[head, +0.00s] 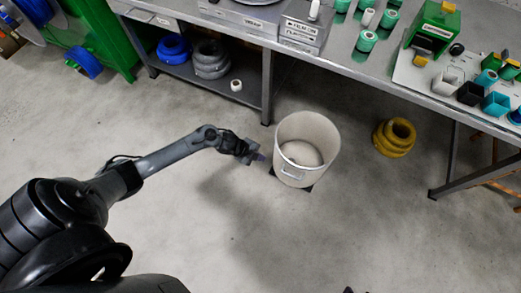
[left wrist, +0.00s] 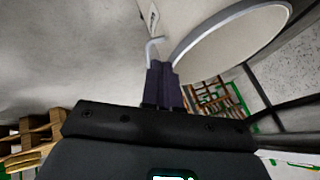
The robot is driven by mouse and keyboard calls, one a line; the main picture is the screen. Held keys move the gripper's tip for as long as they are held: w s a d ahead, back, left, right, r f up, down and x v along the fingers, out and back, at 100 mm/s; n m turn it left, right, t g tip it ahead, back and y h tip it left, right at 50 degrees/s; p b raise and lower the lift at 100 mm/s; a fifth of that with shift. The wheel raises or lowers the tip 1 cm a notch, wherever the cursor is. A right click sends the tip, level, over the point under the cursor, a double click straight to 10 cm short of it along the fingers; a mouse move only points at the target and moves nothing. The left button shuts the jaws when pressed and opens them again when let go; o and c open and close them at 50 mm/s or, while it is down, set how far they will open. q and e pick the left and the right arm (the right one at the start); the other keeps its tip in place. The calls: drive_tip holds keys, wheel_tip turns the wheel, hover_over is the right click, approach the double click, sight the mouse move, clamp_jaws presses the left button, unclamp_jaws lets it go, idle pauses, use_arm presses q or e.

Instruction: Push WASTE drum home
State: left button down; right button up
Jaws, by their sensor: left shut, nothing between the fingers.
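The WASTE drum (head: 310,130) is a pale, open-topped bin standing on the concrete floor near the bench front, on a dark base that shows under its lower edge. A small label and a handle are on its near side; the lettering is too small to read. My left gripper (head: 262,157) is shut and empty, just left of the drum wall. In the left wrist view my shut fingers (left wrist: 162,85) point at the drum (left wrist: 195,22), close to its bent handle (left wrist: 152,46). I cannot tell if they touch it. My right gripper is not in view.
A long grey bench (head: 340,60) runs behind the drum, its leg (head: 267,90) near the drum's back left. A yellow cable coil (head: 394,137) lies on the floor to the right. Blue coils (head: 173,49) and grey coils (head: 211,60) sit on the lower shelf. The foreground floor is clear.

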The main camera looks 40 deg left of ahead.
use_arm(q)
drive_tip(key=shift+w+d+f+b, duration=0.55)
drive_tip(key=shift+w+f+b, duration=0.5)
drive_tip(key=shift+w+b, duration=0.15)
drive_tip(key=shift+w+d+f+b, duration=0.5)
drive_tip(key=shift+w+f+b, duration=0.55)
drive_tip(key=shift+w, duration=0.3)
drive_tip(key=shift+w+d+f+b, duration=0.55)
drive_tip(key=shift+w+f+b, duration=0.45)
drive_tip(key=shift+w+b, duration=0.2)
